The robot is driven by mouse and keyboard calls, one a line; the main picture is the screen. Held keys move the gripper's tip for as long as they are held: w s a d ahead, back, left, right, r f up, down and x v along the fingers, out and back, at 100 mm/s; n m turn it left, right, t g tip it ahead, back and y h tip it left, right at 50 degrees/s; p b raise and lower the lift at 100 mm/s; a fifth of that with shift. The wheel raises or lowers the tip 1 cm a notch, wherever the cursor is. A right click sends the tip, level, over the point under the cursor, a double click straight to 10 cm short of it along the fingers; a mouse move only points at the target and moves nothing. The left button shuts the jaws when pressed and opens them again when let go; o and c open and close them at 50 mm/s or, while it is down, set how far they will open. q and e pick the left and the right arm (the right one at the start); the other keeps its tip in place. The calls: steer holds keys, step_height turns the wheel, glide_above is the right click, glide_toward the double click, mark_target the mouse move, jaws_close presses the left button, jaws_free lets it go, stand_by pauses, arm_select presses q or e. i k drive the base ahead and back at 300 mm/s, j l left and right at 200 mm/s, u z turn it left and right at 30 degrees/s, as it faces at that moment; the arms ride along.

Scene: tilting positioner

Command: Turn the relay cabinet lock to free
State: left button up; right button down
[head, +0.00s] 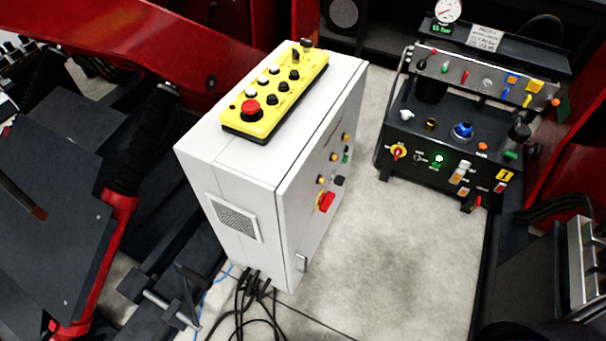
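A light grey cabinet (240,165), which looks like the relay cabinet, stands upright in the middle of the head view. Its door face (312,215) points right and shows at a steep angle. The door carries a red rotary switch on a yellow plate (326,202), small yellow and green controls and a dark block (339,181). A small metal handle (302,263) sits low on the door's near edge. I cannot tell which part is the lock or how it is turned. Neither of my grippers is in view.
A yellow pendant (275,95) with a red button lies on the cabinet top. A black control console (440,135) stands at the right. Black cables (250,295) run from the cabinet's base. Red machine arms (140,45) flank the cabinet. The floor (400,255) right of it is clear.

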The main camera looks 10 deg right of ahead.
mark_target(338, 180)
steer(key=i+l+u, duration=0.15)
steer(key=l+u, duration=0.2)
steer(key=l, duration=0.15)
steer(key=i+l+u, duration=0.15)
steer(key=l+u, duration=0.25)
steer(key=l, duration=0.15)
steer(key=l+u, duration=0.35)
steer(key=l, duration=0.2)
